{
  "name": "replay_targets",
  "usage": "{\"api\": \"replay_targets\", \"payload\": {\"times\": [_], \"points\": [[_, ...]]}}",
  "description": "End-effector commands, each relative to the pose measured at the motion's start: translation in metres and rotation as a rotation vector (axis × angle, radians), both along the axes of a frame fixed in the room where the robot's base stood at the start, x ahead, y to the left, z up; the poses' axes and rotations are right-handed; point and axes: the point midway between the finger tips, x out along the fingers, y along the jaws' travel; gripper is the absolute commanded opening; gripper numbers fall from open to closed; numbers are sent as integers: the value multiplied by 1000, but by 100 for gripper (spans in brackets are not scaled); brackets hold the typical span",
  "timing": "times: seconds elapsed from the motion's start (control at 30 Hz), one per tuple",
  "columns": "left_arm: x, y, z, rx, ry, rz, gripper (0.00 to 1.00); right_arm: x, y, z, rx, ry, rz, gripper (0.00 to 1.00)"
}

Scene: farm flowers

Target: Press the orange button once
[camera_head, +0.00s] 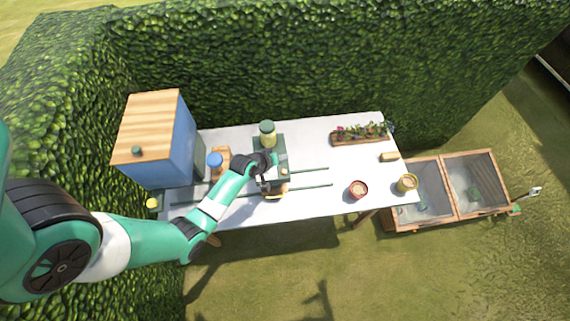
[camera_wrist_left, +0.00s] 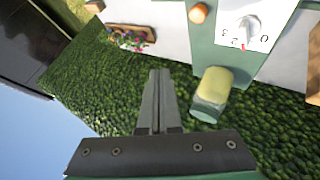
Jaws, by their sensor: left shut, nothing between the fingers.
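The orange button (camera_wrist_left: 198,13) is a small round knob on a green machine (camera_wrist_left: 228,58) in the left wrist view. Beside it is a white dial plate (camera_wrist_left: 250,27) with a knob and a red pointer mark. In the head view the machine (camera_head: 279,148) stands mid-table, with a jar (camera_head: 267,128) at its back; my arm hides part of it. My left gripper (camera_head: 266,183) is over the machine's front part. In the wrist view its fingers (camera_wrist_left: 160,74) are shut together and empty, apart from the button. My right gripper is not in view.
A blue box with a wooden top (camera_head: 150,125) stands left. Green rods (camera_head: 310,187) lie beside the machine. A hedge (camera_head: 330,65) rises behind; the table's right-middle is clear.

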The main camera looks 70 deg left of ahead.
Motion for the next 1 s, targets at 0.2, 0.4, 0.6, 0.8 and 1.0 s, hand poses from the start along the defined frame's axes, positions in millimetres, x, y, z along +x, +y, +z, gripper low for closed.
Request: {"api": "replay_targets", "payload": {"times": [0.2,0.4,0.6,0.8,1.0], "points": [[0,1,-1,1,-1,1,0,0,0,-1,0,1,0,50],[1,0,-5,1,-1,0,0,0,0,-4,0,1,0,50],[1,0,-28,0,0,0,0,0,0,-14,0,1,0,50],[1,0,-63,2,-2,-1,0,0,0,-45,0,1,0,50],[1,0,-83,1,-1,-1,0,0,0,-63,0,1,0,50]]}}
